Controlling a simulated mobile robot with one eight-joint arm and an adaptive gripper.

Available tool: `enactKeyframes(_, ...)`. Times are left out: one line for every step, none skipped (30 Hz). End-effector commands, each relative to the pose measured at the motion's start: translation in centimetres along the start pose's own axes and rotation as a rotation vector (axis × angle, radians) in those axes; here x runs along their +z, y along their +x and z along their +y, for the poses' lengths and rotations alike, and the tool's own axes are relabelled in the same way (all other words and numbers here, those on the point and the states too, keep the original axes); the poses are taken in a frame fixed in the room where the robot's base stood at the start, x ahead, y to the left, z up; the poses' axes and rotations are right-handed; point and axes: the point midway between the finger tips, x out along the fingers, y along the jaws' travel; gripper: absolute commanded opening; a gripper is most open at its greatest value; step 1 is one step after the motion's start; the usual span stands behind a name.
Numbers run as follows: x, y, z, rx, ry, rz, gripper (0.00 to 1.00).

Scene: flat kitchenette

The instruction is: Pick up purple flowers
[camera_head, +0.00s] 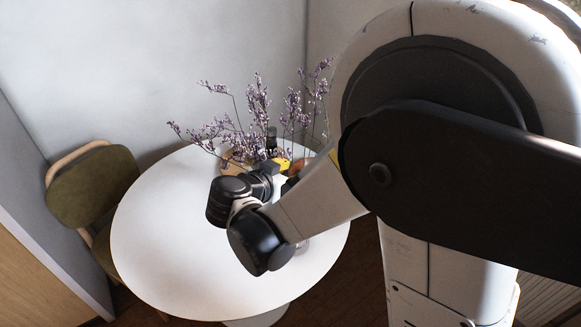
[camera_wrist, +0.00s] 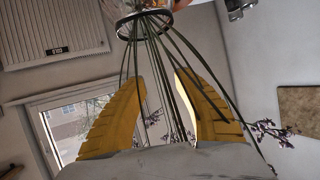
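Purple flowers (camera_head: 255,112) on thin branching stems rise from the far side of a round white table. In the wrist view, their green stems (camera_wrist: 158,62) come out of a dark-rimmed glass vase (camera_wrist: 145,20) at the top, and some purple blossoms (camera_wrist: 283,133) show at the lower right. My gripper (camera_wrist: 160,80) has two yellow ribbed fingers spread apart. Several stems run through or behind the gap; I cannot tell their exact depth. In the head view, my gripper (camera_head: 283,164) is at the flowers' base, and it and my arm hide much of the vase.
The round white table (camera_head: 165,235) has clear room on its left and front. A green-backed chair (camera_head: 92,187) stands at the left. Grey walls meet behind the table. A dark bottle-like shape (camera_head: 271,139) stands among the stems. A window (camera_wrist: 75,125) shows in the wrist view.

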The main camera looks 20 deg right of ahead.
Motion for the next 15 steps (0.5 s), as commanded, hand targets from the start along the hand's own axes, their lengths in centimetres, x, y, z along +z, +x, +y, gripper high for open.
enactKeyframes(0.0,0.0,0.0,0.000,0.000,0.000,0.06)
enactKeyframes(0.0,0.0,0.0,0.000,0.000,0.000,0.06)
enactKeyframes(0.0,0.0,0.0,0.000,0.000,0.000,0.06)
enactKeyframes(0.0,0.0,0.0,0.000,0.000,0.000,0.06)
enactKeyframes(0.0,0.0,0.0,0.000,0.000,0.000,0.06)
enactKeyframes(0.0,0.0,0.0,-0.001,0.000,0.000,0.06)
enactKeyframes(0.0,0.0,0.0,-0.001,0.001,0.000,0.06)
enactKeyframes(0.0,0.0,0.0,-0.001,0.001,0.000,0.06)
enactKeyframes(0.0,0.0,0.0,-0.001,0.001,0.000,0.06)
enactKeyframes(0.0,0.0,0.0,-0.001,0.001,0.000,0.06)
enactKeyframes(-0.1,-0.1,0.0,-0.001,0.001,0.000,0.06)
enactKeyframes(-0.3,-0.1,0.0,-0.001,0.001,0.000,0.06)
enactKeyframes(-0.5,-0.2,-0.1,-0.001,0.001,0.000,0.06)
enactKeyframes(-0.8,-0.4,-0.1,-0.001,0.001,0.000,0.06)
enactKeyframes(-1.5,-0.6,-0.1,-0.001,0.001,0.000,0.06)
